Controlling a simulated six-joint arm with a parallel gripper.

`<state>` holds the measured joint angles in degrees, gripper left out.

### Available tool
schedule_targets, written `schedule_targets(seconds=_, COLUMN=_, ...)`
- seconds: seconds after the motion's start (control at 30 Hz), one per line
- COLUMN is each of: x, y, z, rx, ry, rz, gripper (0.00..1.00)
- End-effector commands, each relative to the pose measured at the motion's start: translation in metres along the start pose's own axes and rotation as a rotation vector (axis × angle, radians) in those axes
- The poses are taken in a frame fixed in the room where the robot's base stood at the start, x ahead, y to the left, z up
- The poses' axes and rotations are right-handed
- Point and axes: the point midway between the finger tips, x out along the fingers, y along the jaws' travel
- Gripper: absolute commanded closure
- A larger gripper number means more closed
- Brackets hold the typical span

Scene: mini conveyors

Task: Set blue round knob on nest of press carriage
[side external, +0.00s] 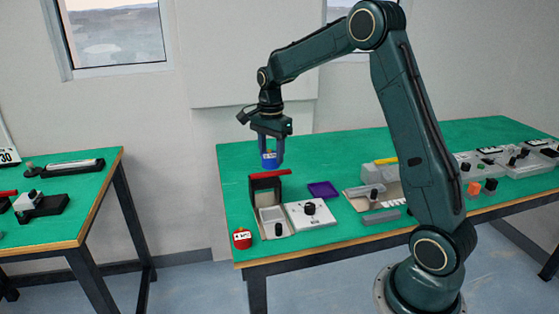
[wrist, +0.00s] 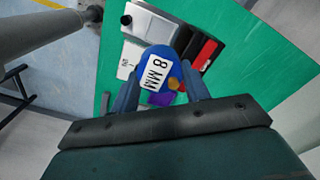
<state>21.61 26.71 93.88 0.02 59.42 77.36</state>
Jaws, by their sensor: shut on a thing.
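My gripper (side external: 269,163) is shut on the blue round knob (side external: 269,158), in the air above the left part of the green table. In the wrist view, the knob (wrist: 151,61) sits between the two fingers and shows a white "8 MM" label and a small orange spot. Below and slightly in front is a press-like unit with a black upright and red bar (side external: 268,176); its pale grey base (side external: 270,214) has a recessed plate. It also shows in the wrist view (wrist: 205,54). I cannot tell which part is the carriage nest; the knob partly covers this area in the wrist view.
A white box with a black knob (side external: 312,217) stands right of the press unit, with a purple tray (side external: 323,189) behind. A red labelled knob (side external: 242,239) is near the front left edge. Grey units (side external: 370,192) stand farther right. The table's back left is clear.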

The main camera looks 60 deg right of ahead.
Motion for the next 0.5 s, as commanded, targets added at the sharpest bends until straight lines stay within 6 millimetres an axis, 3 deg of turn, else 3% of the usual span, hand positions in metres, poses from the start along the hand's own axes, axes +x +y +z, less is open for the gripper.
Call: schedule_targets(seconds=0.5, x=0.098, y=0.001, z=0.001, rx=0.000, ry=-0.001, rz=0.005, gripper=0.81)
